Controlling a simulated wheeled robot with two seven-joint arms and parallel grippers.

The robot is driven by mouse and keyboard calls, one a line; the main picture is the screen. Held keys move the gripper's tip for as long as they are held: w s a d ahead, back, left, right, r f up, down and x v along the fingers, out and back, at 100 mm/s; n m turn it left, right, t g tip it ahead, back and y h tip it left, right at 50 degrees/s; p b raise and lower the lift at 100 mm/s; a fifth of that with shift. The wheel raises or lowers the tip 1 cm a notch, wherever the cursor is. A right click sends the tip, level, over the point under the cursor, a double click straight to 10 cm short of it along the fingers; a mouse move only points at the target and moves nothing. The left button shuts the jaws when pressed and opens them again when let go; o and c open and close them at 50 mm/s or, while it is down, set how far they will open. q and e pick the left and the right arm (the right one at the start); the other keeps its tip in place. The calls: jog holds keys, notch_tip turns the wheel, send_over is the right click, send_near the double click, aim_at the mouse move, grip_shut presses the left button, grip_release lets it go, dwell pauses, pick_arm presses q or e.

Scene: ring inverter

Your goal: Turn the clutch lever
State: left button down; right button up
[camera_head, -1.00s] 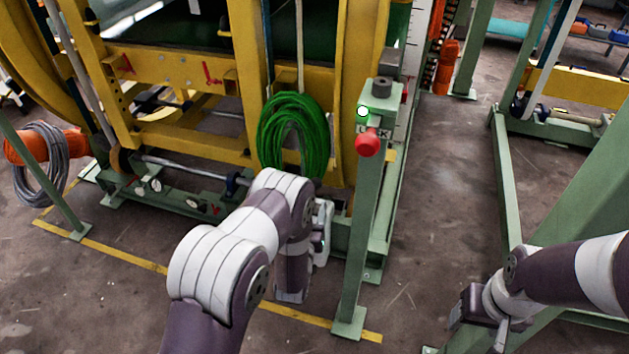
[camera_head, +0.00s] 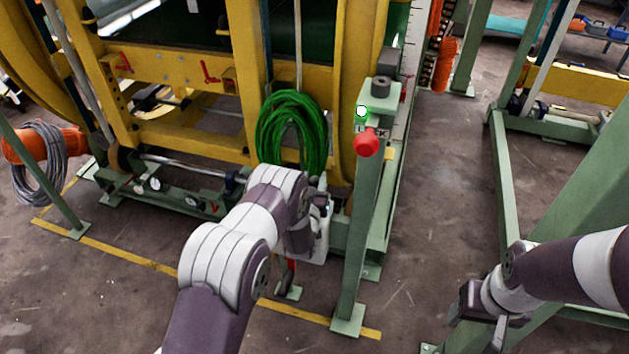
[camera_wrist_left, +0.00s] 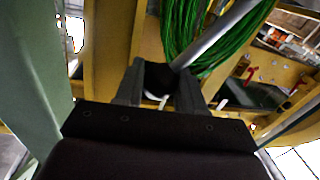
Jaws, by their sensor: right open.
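A red bar (camera_head: 291,272) stands on a small green foot on the floor; my left arm hides its top. I cannot tell whether it is the clutch lever. A red ball knob (camera_head: 367,143) sticks out below a green box on a post. My left gripper is mostly hidden behind my forearm in the head view. In the left wrist view its fingers (camera_wrist_left: 160,70) stand apart, and a grey rod (camera_wrist_left: 222,34) runs up right from beside the right fingertip. No grip on it is clear. My right gripper (camera_head: 488,325) is open and empty at the lower right.
The green post (camera_head: 358,245) rises just right of my left gripper. A yellow frame (camera_head: 175,75) with a coiled green hose (camera_head: 290,130) is behind it. A green slanted beam (camera_head: 575,190) stands by my right arm. Floor between post and beam is clear.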

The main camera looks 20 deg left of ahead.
pick_arm(q)
jog(key=shift+a+r+n, duration=0.3)
jog(key=shift+a+n, duration=0.6)
jog(key=shift+n, duration=0.1)
jog(key=a+n+g+h+b, duration=0.1)
jog(key=a+n+b, duration=0.4)
jog(key=a+n, duration=0.3)
jog(key=shift+w+a+f+n, duration=0.15)
jog(key=shift+a+f+n, duration=0.15)
jog(key=shift+a+f, duration=0.25)
jog(key=shift+r, duration=0.1)
jog(key=c, duration=0.7)
grip_release()
jog(key=shift+a, duration=0.1)
jog(key=shift+c, duration=0.2)
jog(key=s+r, duration=0.1)
jog(key=s, duration=1.1)
jog(key=shift+s+d+r, duration=0.2)
jog(key=shift+s+d, duration=0.05)
jog(key=shift+s, duration=0.05)
